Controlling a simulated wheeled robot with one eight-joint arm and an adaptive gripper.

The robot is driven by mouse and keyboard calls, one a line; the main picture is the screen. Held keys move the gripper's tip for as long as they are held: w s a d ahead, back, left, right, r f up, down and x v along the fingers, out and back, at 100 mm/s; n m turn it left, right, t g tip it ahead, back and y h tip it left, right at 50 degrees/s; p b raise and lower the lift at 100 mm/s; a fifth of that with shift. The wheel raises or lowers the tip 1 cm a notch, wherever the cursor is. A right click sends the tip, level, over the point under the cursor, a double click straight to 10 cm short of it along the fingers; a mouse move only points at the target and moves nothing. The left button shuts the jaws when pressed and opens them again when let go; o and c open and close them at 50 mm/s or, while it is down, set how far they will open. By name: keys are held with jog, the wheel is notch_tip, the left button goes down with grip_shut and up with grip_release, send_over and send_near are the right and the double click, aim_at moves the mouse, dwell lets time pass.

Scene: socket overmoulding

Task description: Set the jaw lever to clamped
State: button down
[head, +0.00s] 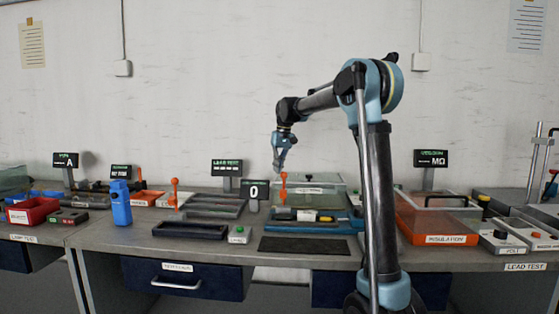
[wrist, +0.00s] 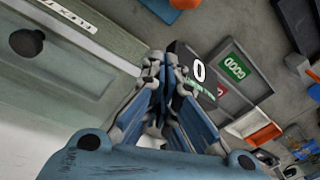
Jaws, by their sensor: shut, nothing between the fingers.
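My gripper (head: 280,166) is shut and empty, pointing down over the middle of the bench. An upright lever with orange knobs (head: 283,184) stands just below its fingertips, in front of the clear-lidded box (head: 325,185). I cannot tell whether they touch. A second, similar orange lever (head: 175,192) stands further left. No label tells me which one is the jaw lever, and its set position cannot be read. In the wrist view the closed fingers (wrist: 160,72) hide what is right beneath them.
A small display reading 0 (head: 254,193) stands left of the gripper; it also shows in the wrist view (wrist: 198,70). A blue bottle (head: 120,203) stands left. An orange insulation box (head: 438,225) is at right. A dark mat (head: 310,246) lies bare in front.

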jog(key=shift+s+d+f, duration=0.1)
jog(key=shift+s+d, duration=0.3)
jog(key=shift+s, duration=0.45)
jog(key=shift+s+d, duration=0.35)
jog(key=shift+s, duration=0.5)
jog(key=shift+s, duration=0.15)
